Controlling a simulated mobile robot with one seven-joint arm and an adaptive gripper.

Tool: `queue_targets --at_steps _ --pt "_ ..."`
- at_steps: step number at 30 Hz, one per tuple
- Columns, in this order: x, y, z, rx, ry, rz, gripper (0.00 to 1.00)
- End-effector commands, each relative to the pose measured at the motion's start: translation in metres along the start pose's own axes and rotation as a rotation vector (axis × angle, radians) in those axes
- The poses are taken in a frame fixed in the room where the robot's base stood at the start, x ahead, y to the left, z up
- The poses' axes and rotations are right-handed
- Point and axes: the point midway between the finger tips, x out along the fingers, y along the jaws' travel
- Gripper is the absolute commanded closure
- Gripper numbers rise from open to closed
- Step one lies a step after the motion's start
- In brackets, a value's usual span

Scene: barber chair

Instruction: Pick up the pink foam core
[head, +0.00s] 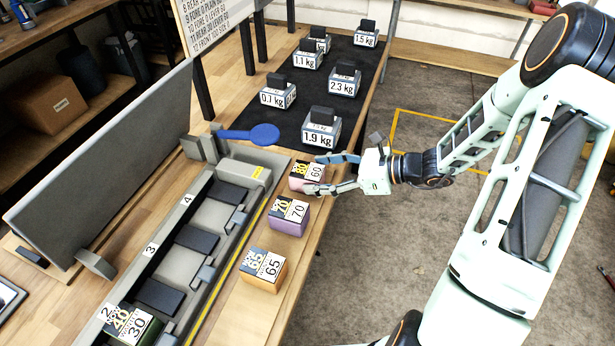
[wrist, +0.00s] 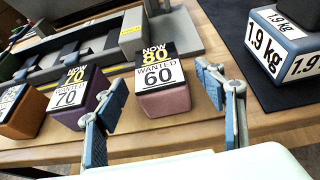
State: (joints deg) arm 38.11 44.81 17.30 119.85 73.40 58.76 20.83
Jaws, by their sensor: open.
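The pink foam core (head: 307,175) is a small block with a "NOW 80 / WANTED 60" label, standing on the wooden bench near its right edge. It also shows in the middle of the wrist view (wrist: 163,103). My gripper (head: 336,174) is open. In the head view one finger is at the far side of the pink core and one at the near side. In the wrist view the fingers (wrist: 155,98) stand apart to the left and right of the core, with nothing held. I cannot tell whether either finger touches it.
A purple core (head: 289,215) labelled 70 stands close on the near side, with an orange core (head: 263,270) beyond it. A weight marked 1.9 kg (head: 321,128) stands on the black mat at the far side. The grey slotted fixture (head: 205,225) lies left.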

Motion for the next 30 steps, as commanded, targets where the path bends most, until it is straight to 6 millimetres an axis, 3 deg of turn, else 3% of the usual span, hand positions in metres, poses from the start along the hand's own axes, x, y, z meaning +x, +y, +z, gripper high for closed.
queue_targets --at_steps 6,15,27,30 --pt "0.03 0.001 0.002 0.0 0.0 0.002 0.36" --pt "0.033 0.001 0.002 -0.001 0.001 0.001 0.37" --pt "0.033 0.001 0.002 0.0 0.001 0.001 0.81" --pt "0.033 0.001 0.002 -0.001 0.001 0.001 0.83"
